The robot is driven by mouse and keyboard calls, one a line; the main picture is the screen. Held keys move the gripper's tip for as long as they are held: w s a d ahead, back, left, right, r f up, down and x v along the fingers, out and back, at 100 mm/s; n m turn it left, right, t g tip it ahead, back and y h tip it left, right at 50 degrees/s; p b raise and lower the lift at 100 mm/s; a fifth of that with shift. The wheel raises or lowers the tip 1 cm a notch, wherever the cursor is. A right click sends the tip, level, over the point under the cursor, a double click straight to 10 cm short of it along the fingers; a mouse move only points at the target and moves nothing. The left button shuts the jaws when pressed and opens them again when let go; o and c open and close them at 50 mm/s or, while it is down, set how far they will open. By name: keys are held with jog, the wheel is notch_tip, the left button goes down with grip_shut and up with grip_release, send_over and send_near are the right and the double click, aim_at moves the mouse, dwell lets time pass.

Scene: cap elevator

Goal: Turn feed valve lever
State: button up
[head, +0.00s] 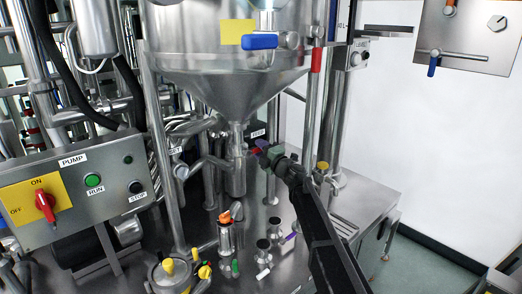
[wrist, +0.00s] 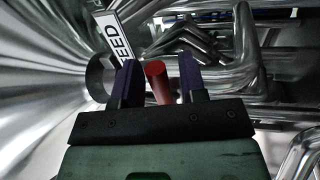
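The feed valve lever shows as a short red bar (wrist: 157,80) in the wrist view. My gripper (wrist: 160,82) has its two dark blue fingers on either side of the lever, with a narrow gap on each side. It looks open around the lever, not clamped on it. A white FEED label (wrist: 112,38) is just behind the left finger. In the head view my gripper (head: 262,149) is at the right of the outlet pipe (head: 236,165) under the steel hopper (head: 230,80). There the lever is mostly hidden by my fingers.
Steel pipes crowd the space around the valve. A pump panel (head: 75,190) with a red switch stands at the left. A blue-handled lever (head: 260,41) is on the hopper above. The right side is open.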

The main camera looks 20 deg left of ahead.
jog(key=b+v, duration=0.2)
jog(key=v, duration=0.8)
jog(key=shift+s+d+f, duration=0.1)
jog(key=shift+s+d, duration=0.1)
jog(key=shift+d, duration=0.1)
